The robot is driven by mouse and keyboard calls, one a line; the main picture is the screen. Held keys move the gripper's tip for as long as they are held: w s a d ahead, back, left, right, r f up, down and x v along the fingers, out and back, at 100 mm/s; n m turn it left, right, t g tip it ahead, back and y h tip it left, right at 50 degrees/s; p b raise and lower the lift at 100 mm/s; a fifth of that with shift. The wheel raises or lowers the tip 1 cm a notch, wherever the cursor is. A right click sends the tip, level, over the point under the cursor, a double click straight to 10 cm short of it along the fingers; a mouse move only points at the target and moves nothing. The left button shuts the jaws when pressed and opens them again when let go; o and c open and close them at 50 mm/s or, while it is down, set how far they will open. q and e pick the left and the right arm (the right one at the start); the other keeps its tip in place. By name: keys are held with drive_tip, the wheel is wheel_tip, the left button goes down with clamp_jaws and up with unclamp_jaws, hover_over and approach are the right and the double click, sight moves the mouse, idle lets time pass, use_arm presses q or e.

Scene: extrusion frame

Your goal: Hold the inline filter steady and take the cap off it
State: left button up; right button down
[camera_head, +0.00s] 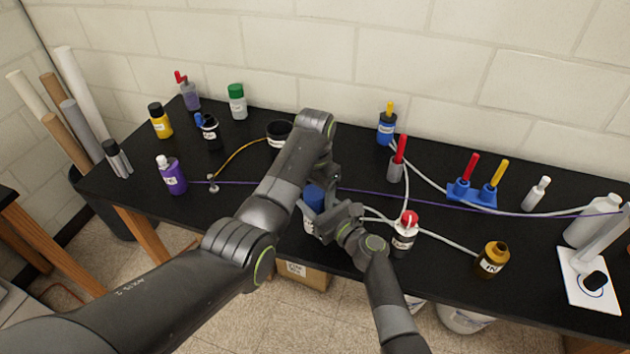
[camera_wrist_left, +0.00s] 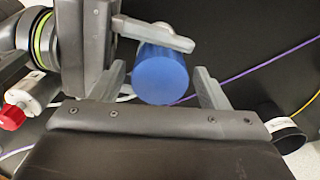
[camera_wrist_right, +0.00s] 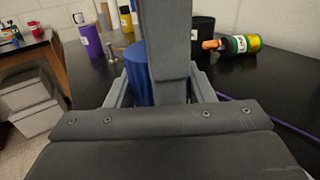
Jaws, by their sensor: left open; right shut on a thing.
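The inline filter (camera_head: 308,223) stands near the front edge of the black bench, mostly hidden by my grippers. Its blue cap (camera_head: 314,195) shows at the top in the head view. In the left wrist view the round blue end (camera_wrist_left: 162,80) lies between the fingers of my left gripper (camera_wrist_left: 160,88), which is open with gaps at both sides. My right gripper (camera_head: 326,222) is shut on the filter from the front right. In the right wrist view the blue side (camera_wrist_right: 137,72) shows, partly covered by a grey part of my left gripper.
A red-capped bottle (camera_head: 404,234) with a white hose stands close to the right. A black cup (camera_head: 279,133) stands behind. A purple line (camera_head: 375,192) runs across the bench. A purple bottle (camera_head: 171,175) stands left; the bench's front edge is close.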

use_arm(q)
drive_tip(key=shift+f, duration=1.25)
drive_tip(key=c, duration=0.9)
drive_tip(key=o, duration=1)
drive_tip(key=shift+c, duration=0.2)
drive_tip(key=shift+r, duration=0.1)
drive_tip(key=shift+r, duration=2.2)
use_arm(e)
drive_tip(key=c, duration=0.6)
unclamp_jaws()
